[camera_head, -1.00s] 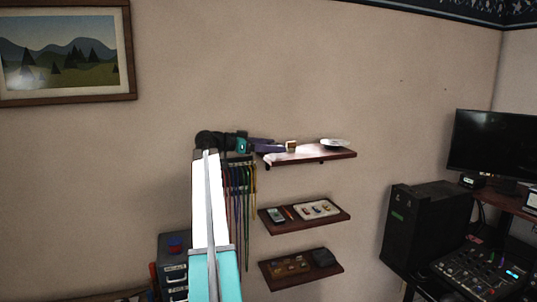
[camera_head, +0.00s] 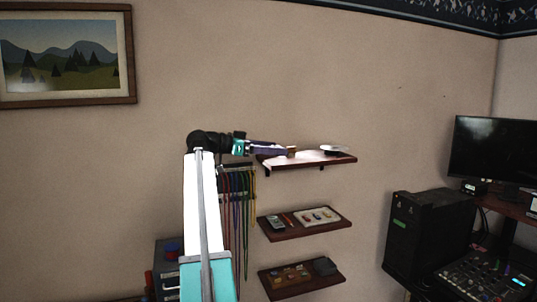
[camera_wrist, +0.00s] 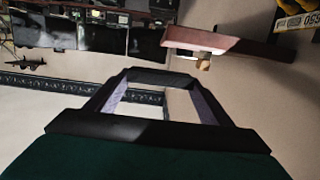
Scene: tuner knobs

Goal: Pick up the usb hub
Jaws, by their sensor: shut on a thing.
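My gripper (camera_head: 284,152) reaches from the left to the left end of the top shelf (camera_head: 310,161) in the head view. In the wrist view its two purple-sided fingers (camera_wrist: 161,79) are apart, with a dark bar-shaped thing (camera_wrist: 160,76) spanning their tips. The fingers are shut on this bar, which seems to be the usb hub; its details are too dark to read. In the head view the hub cannot be told apart from the gripper. A small brown block (camera_head: 292,152) shows at the gripper's tip; the wrist view also shows this block (camera_wrist: 203,64) at the shelf.
A white item (camera_head: 335,150) lies on the top shelf's right part. Two lower shelves (camera_head: 304,223) (camera_head: 300,279) hold small items. Coloured cables (camera_head: 237,198) hang left of them. A black computer case (camera_head: 428,237) and a monitor (camera_head: 492,150) stand at right. The wall above is clear.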

